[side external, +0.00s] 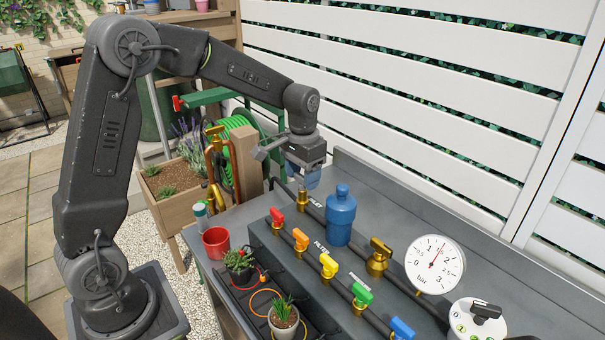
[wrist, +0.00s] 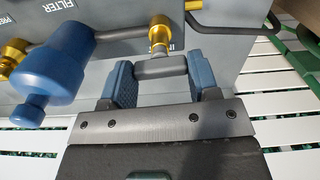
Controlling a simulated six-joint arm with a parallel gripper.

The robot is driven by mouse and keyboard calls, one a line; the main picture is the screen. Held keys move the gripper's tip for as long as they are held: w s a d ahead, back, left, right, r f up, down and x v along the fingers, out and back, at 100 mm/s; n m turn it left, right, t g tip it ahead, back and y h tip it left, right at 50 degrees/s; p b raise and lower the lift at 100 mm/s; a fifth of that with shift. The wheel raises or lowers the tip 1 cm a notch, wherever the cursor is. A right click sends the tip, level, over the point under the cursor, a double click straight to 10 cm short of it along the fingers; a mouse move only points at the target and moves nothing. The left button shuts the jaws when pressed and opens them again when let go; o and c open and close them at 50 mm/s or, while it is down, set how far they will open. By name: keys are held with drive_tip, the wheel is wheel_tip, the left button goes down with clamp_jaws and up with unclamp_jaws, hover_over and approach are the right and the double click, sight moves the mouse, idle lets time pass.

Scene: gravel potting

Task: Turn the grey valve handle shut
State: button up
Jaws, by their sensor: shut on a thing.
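The grey valve handle (wrist: 160,67) lies between the two blue-padded fingers of my gripper (wrist: 161,76) in the wrist view. The fingers are shut on its two ends. The handle sits at the end of a brass valve stem (wrist: 158,36) and lies roughly along the dark pipe (wrist: 118,37) behind it. In the side external view my gripper (side external: 304,178) points down over the back left of the bench, above a brass fitting (side external: 304,197). The handle cannot be made out there.
A blue filter bottle (side external: 341,215) stands just right of my gripper and also shows in the wrist view (wrist: 58,66). A brass valve (side external: 378,257) and a pressure gauge (side external: 434,264) are farther right. Several coloured valves line the front, including a red one (side external: 277,217).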

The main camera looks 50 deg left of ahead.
sight(302, 178)
drive_tip(key=shift+m, duration=0.4)
drive_tip(key=o, duration=0.9)
drive_tip(key=shift+r, duration=0.15)
wheel_tip(302, 178, up, 14)
drive_tip(key=shift+f, duration=0.2)
idle(0.3)
drive_tip(key=s+d+f+t, duration=0.1)
drive_tip(key=s+d+t, duration=0.1)
drive_tip(key=s, duration=0.5)
drive_tip(key=s+d+f+t, duration=0.1)
drive_tip(key=s+d, duration=0.2)
drive_tip(key=s, duration=0.5)
drive_tip(key=s+d+f+t, duration=0.1)
drive_tip(key=s+d+t, duration=0.1)
drive_tip(key=s, duration=0.5)
drive_tip(key=shift+s+d+f+t, duration=0.2)
drive_tip(key=shift+s+f+t, duration=0.1)
drive_tip(key=shift+f, duration=0.05)
